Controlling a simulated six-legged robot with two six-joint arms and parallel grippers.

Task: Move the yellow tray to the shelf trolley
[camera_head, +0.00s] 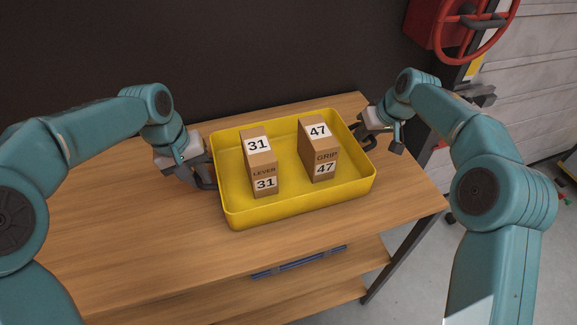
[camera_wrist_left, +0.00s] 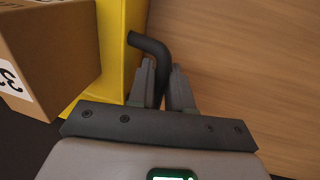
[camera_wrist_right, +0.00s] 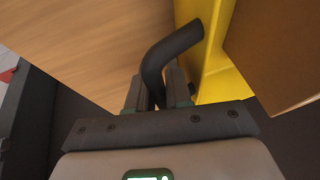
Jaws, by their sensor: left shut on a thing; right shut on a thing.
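The yellow tray (camera_head: 300,205) is in the middle of the head view, on or just above the wooden top; I cannot tell which. My left gripper (camera_head: 207,180) is shut on the tray's dark left handle, which shows in the left wrist view (camera_wrist_left: 150,45). My right gripper (camera_head: 366,130) is shut on the tray's dark right handle, which shows in the right wrist view (camera_wrist_right: 172,50). I cannot make out a shelf trolley for certain.
The wooden top (camera_head: 120,235) is bare to the left and in front of the tray. A lower shelf (camera_head: 330,295) holds a blue item (camera_head: 298,262). A dark wall (camera_head: 250,50) stands behind. A red wheel (camera_head: 462,30) is at upper right, with grey floor below.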

